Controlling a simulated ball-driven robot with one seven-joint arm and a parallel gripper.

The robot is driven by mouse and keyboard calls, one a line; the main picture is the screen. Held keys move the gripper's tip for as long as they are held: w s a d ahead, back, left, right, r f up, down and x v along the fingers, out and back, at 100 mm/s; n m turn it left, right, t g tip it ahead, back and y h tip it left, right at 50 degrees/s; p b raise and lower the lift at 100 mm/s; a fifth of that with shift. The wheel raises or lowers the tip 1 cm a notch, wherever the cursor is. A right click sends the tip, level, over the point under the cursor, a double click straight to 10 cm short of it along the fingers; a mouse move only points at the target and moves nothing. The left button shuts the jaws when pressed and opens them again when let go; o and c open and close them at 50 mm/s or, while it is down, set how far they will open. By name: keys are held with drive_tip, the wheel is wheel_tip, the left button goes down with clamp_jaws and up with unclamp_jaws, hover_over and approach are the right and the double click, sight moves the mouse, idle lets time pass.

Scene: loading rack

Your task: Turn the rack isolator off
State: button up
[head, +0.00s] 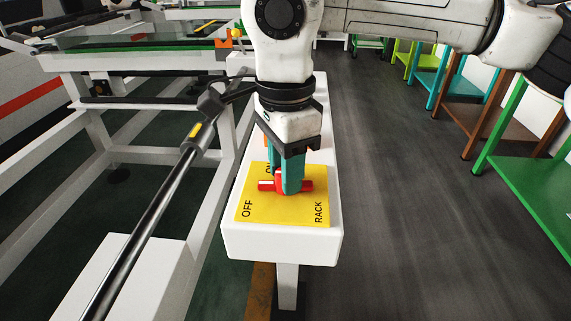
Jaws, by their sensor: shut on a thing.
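The rack isolator is a red handle (266,185) on a yellow plate (243,190) near the front end of a white post-mounted box (282,248). The plate reads "OFF" at its left, "RACK" at its right, and a partly hidden word beginning with "O" at the back. The red handle lies crosswise, its left end towards the "OFF" side. My gripper (291,188), with teal fingers, comes down from above and is shut on the middle of the handle. The fingers hide the handle's centre and part of the plate.
White rack frames (150,155) stand to the left, with a dark bar (150,225) crossing in front of them. Green (540,185), brown and teal tables line the right side. The dark floor (400,200) between box and tables is clear.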

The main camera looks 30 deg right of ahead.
drive_tip(key=shift+r+n, duration=0.1)
drive_tip(key=shift+n, duration=0.2)
idle(0.4)
drive_tip(key=o, duration=1)
drive_tip(key=shift+o, duration=0.2)
wheel_tip(320, 180, up, 11)
drive_tip(key=p, duration=0.1)
